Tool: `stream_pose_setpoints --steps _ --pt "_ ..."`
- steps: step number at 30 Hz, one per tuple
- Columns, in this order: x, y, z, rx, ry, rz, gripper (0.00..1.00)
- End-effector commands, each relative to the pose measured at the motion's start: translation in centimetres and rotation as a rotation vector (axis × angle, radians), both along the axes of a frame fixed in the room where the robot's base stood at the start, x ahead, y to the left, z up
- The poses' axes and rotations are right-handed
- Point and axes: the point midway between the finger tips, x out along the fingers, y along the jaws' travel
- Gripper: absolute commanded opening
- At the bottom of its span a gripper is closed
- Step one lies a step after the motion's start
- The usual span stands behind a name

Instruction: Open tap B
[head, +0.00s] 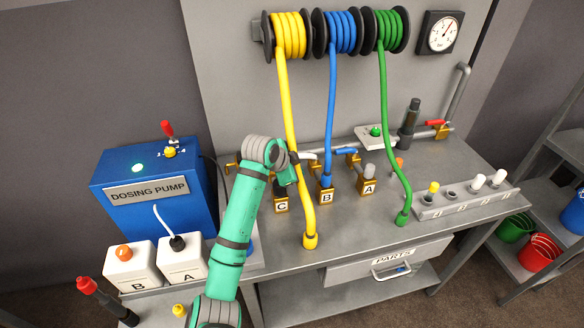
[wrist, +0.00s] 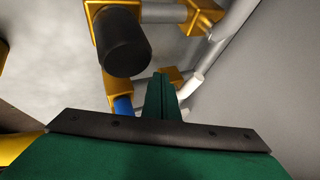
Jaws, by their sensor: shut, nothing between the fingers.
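Tap B is a brass block (head: 326,197) labelled B on the bench, with a blue hose (head: 330,120) rising from it to a reel. A white lever (head: 308,155) and a blue lever (head: 346,151) lie on the pipework behind it; which lever belongs to tap B is unclear. My gripper (head: 291,170) is shut and empty, left of tap B and above block C. In the wrist view the shut fingers (wrist: 162,92) point at brass fittings, with a white lever (wrist: 190,86) just right of them. I cannot tell whether they touch.
Block C (head: 281,205) and block A (head: 367,188) flank tap B. A yellow hose (head: 293,130) passes close to my arm, and a green hose (head: 388,130) hangs at right. A black cap (wrist: 127,45) is near the fingers. The blue dosing pump (head: 150,200) stands left.

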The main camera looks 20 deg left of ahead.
Motion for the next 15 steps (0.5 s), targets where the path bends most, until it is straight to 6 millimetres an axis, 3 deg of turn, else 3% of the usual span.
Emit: stream_pose_setpoints --steps 6,15 --pt "2.5 1.2 0.9 0.003 -0.001 -0.001 0.0" --pt "3.4 1.6 1.1 0.002 -0.002 -0.001 0.0"
